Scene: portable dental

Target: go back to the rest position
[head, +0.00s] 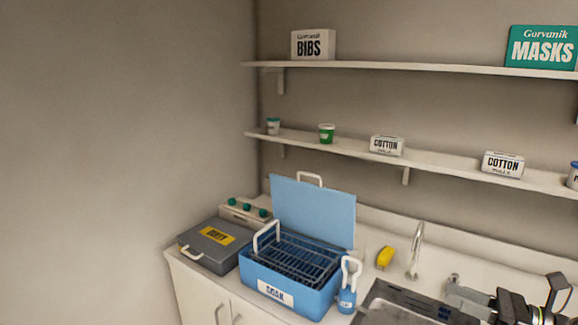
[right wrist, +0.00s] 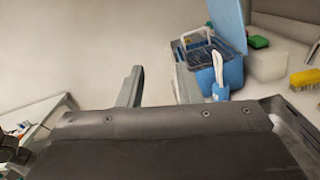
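My right gripper (head: 552,298) is at the lower right corner of the head view, in front of the counter by the tap. My left gripper does not show in the head view.
A blue soak box (head: 293,297) with raised lid and a wire basket (head: 300,262) stands on the counter. Left of it is a grey case (head: 196,253) labelled dirty. Shelves (head: 345,147) hang above.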

